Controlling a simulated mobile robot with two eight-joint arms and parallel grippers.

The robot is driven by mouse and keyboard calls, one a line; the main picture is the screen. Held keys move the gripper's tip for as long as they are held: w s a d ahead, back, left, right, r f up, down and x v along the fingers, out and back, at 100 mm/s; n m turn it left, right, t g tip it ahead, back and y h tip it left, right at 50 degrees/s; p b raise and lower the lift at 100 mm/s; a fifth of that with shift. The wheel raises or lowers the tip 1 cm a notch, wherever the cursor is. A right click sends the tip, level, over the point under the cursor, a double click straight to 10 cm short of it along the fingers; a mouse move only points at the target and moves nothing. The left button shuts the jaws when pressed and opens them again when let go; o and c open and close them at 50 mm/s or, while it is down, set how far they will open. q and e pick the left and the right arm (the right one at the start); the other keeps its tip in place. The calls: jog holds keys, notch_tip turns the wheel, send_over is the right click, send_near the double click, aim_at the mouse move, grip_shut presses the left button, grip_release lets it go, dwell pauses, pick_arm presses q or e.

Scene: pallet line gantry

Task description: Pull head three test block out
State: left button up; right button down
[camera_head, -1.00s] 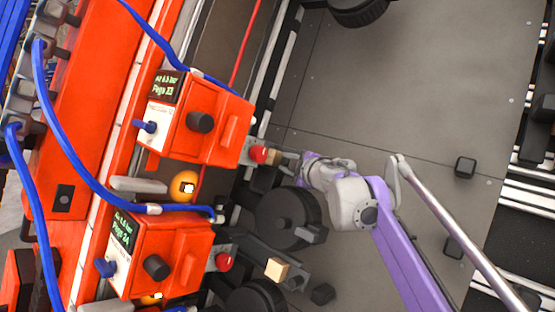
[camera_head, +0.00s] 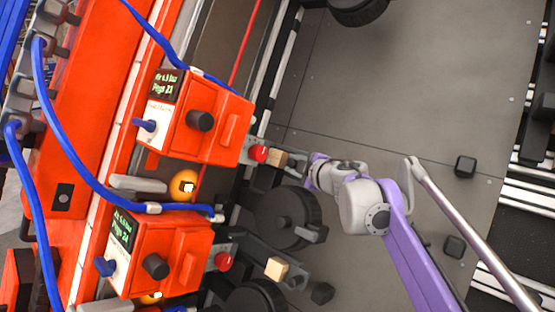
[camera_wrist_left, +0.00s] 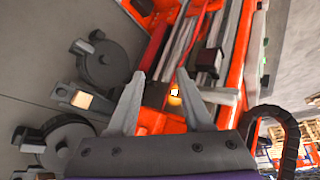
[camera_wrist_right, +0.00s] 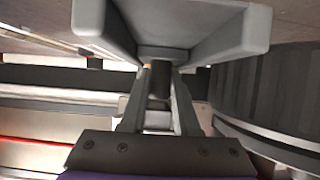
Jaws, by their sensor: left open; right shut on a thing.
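Two orange heads stand at the left in the head view, an upper one (camera_head: 205,125) and a lower one (camera_head: 160,255); their small screen lettering is hard to read. Beside the upper head, a tan test block (camera_head: 278,159) sits next to a red button. A similar tan block (camera_head: 277,268) sits by the lower head. My right gripper (camera_head: 309,171) is just right of the upper block. In the right wrist view it is shut on a dark peg-like piece (camera_wrist_right: 160,80), below a grey flared bracket (camera_wrist_right: 190,30). My left gripper (camera_wrist_left: 160,75) is open and empty in its wrist view.
Black wheels (camera_head: 285,217) lie below my right gripper. Blue hoses (camera_head: 60,140) loop across the heads. An orange ball-like lamp (camera_head: 184,185) sits between the heads. The grey floor (camera_head: 410,90) at the right is mostly clear, with small black blocks (camera_head: 465,166).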

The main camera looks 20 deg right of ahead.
jog(key=shift+s+d+b, duration=0.1)
jog(key=shift+s+d, duration=0.35)
jog(key=shift+s, duration=0.25)
jog(key=shift+s+d+b, duration=0.15)
jog(key=shift+s+d, duration=0.25)
jog(key=shift+s, duration=0.35)
jog(key=shift+s+d+b, duration=0.1)
jog(key=shift+s+d, duration=0.35)
jog(key=shift+s, duration=0.25)
jog(key=shift+s+d, duration=0.1)
jog(key=shift+s, duration=0.1)
jog(key=shift+s+d, duration=0.5)
jog(key=shift+s, duration=0.3)
jog(key=shift+s+d, duration=0.45)
jog(key=shift+s, duration=0.35)
jog(key=shift+s+d, duration=0.5)
jog(key=shift+s, duration=0.3)
jog(key=shift+s+f, duration=0.1)
jog(key=c, duration=1)
grip_release()
jog(key=shift+c, duration=0.2)
jog(key=o, duration=0.3)
jog(key=shift+s+d, duration=0.1)
